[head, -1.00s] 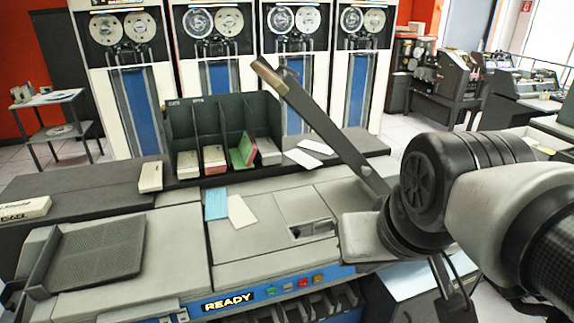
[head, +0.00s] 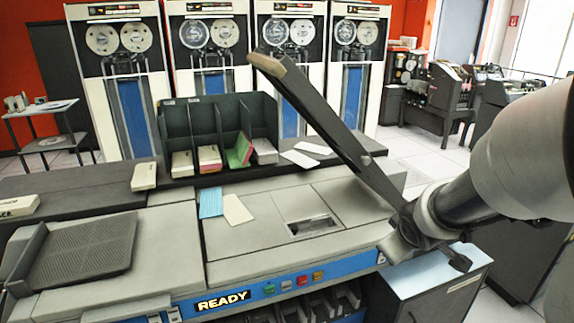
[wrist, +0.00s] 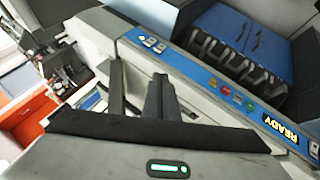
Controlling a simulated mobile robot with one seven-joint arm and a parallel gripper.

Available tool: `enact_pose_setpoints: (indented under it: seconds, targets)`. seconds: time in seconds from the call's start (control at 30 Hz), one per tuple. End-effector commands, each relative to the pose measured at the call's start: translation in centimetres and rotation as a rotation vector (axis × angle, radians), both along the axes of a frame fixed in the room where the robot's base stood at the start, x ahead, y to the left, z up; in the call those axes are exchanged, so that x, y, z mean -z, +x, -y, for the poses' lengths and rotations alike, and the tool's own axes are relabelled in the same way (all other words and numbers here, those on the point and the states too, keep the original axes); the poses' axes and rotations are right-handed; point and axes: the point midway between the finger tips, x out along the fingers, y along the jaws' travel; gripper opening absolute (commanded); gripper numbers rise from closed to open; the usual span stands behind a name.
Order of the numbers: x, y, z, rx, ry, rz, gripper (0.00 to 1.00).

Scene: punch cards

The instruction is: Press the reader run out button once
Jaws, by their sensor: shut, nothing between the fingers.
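A row of small coloured buttons (head: 294,283) sits on the blue front strip of the card machine, right of the lit READY sign (head: 222,300). The row also shows in the wrist view (wrist: 231,94). Two pale buttons (wrist: 154,43) sit on the strip's other end. I cannot read which button is reader run out. My gripper (wrist: 136,74) is shut and empty, its dark fingers in front of the machine's end and apart from the coloured buttons.
A long dark slanted arm (head: 325,125) rises from the machine's right end. Loose cards (head: 238,210) lie on the top, with card bins (head: 220,125) behind. A grey cabinet (head: 440,285) stands at the right. Tape drives (head: 125,75) line the back.

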Motion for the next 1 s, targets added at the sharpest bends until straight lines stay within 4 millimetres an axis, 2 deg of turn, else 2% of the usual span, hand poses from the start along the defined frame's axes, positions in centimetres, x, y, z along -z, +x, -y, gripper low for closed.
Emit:
enact_pose_setpoints:
  seconds: [0.03,0.17,0.3,0.4,0.5,0.7,1.0]
  targets:
    - [3.4,0.7,0.0,-0.046,0.001,-0.016,0.00]
    - [9.6,2.1,-1.3,-0.191,0.031,-0.022,0.00]
    - [15.8,2.4,-3.7,-0.338,0.113,-0.017,0.00]
    - [19.2,1.9,-5.8,-0.428,0.188,-0.005,0.00]
    - [21.7,1.3,-7.7,-0.494,0.261,0.012,0.00]
    - [23.7,0.4,-10.1,-0.566,0.352,0.039,0.00]
    - [23.7,0.3,-10.4,-0.576,0.364,0.045,0.00]
